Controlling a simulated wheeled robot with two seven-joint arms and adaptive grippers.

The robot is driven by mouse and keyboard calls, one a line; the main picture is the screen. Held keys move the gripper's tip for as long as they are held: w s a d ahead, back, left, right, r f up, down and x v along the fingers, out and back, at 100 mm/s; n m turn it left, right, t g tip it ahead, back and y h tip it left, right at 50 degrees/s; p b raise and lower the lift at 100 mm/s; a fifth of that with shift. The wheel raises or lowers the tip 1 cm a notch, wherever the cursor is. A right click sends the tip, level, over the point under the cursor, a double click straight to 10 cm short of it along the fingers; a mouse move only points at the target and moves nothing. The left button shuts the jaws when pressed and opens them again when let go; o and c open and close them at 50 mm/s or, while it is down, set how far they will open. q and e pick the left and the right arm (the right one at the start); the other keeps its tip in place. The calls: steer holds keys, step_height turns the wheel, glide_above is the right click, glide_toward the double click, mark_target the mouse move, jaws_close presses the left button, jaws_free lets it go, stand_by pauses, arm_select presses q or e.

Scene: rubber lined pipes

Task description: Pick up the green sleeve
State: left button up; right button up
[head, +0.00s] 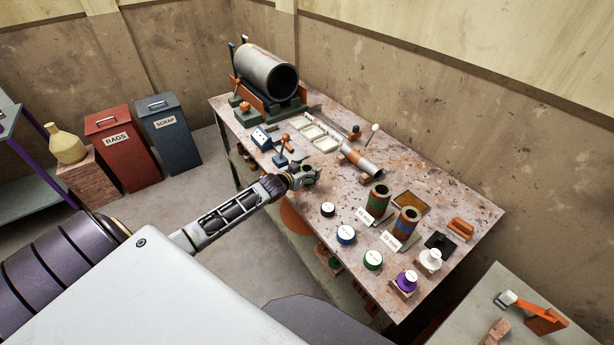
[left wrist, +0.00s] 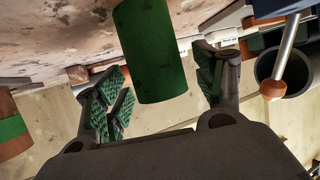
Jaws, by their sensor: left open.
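The green sleeve (left wrist: 148,48) is a dark green cylinder in the left wrist view, at the upper middle. My left gripper (left wrist: 157,92) is open, with one finger on each side of the sleeve and visible gaps between the pads and it. In the head view my left gripper (head: 305,177) is over the front edge of the workbench, and a small dark green shape (head: 308,169) shows between its fingers, mostly hidden. I cannot tell whether the sleeve stands on the bench. My right gripper is not in view.
The stained workbench (head: 338,205) carries a large pipe (head: 268,72) at the back and a small pipe (head: 362,160) near the gripper.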

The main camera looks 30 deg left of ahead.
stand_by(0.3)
arm_select(q)
steer(key=shift+r, duration=0.1)
steer(key=c, duration=1.4)
steer(key=shift+r, duration=5.05)
